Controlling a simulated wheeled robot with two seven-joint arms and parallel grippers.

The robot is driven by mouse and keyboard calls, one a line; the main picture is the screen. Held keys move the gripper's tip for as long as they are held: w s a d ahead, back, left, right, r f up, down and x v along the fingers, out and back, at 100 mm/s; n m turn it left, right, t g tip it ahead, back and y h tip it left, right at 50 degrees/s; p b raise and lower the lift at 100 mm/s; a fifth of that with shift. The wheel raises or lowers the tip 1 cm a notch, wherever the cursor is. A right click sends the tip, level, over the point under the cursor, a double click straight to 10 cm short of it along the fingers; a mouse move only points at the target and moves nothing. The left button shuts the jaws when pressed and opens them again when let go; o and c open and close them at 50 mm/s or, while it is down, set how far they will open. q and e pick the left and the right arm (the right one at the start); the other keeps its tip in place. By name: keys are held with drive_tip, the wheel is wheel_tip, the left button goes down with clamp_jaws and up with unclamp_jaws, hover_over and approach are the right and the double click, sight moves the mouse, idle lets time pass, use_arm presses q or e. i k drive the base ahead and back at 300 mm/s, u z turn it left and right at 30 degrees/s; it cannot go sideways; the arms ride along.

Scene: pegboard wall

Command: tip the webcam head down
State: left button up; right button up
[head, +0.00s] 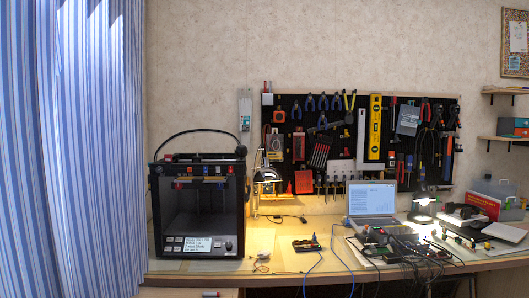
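I cannot pick out the webcam with certainty at this size. A small pale object with a thin cable (262,258) lies on the desk right of the 3D printer, too small to identify. An open laptop (372,200) stands at the back of the desk below the pegboard. Neither of my grippers is in view.
The black 3D printer (199,208) stands at the desk's left end. Circuit boards and cables (385,247) crowd the desk right of centre. The pegboard (345,120) holds many tools.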

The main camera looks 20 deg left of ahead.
sight(241, 150)
drive_tip(key=u, duration=0.75)
drive_tip(key=i, duration=0.7)
drive_tip(key=u, duration=0.65)
